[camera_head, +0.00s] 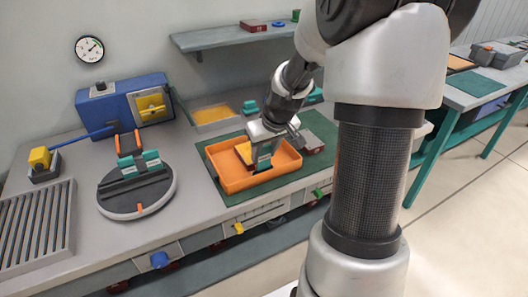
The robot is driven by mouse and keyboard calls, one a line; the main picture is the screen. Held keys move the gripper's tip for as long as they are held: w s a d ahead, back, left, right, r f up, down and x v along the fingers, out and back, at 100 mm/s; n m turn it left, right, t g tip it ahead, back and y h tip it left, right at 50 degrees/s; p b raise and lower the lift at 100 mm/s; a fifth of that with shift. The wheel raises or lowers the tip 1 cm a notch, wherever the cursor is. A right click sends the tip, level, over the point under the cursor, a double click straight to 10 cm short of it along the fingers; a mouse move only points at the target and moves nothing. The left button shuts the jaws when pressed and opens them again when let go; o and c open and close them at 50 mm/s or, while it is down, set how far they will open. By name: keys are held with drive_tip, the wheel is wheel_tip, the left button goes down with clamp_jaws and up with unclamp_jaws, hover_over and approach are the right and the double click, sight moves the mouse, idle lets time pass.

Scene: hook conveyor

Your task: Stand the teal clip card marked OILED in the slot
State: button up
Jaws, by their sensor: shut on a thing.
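My gripper (268,146) points down over the orange tray (228,184). It is shut on a small teal card (263,160), held upright at the tray. Whether the card touches the tray floor cannot be told, and no lettering on it can be read. Other teal pieces (138,164) stand on the round dark turntable (137,192) at the left, by a black and orange part. A slot cannot be made out clearly at this size.
A yellow piece (243,153) lies in the tray beside my gripper. A dark red block (311,144) is to the right. A blue machine (125,105) and a slatted rack (35,232) stand left. A shelf (232,36) hangs behind. Bench surface between turntable and tray is clear.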

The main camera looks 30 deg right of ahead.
sight(265, 159)
drive_tip(key=shift+f+b, duration=1.45)
drive_tip(key=shift+f, duration=0.3)
idle(1.1)
drive_tip(key=o, duration=1.1)
drive_tip(key=shift+r, duration=0.1)
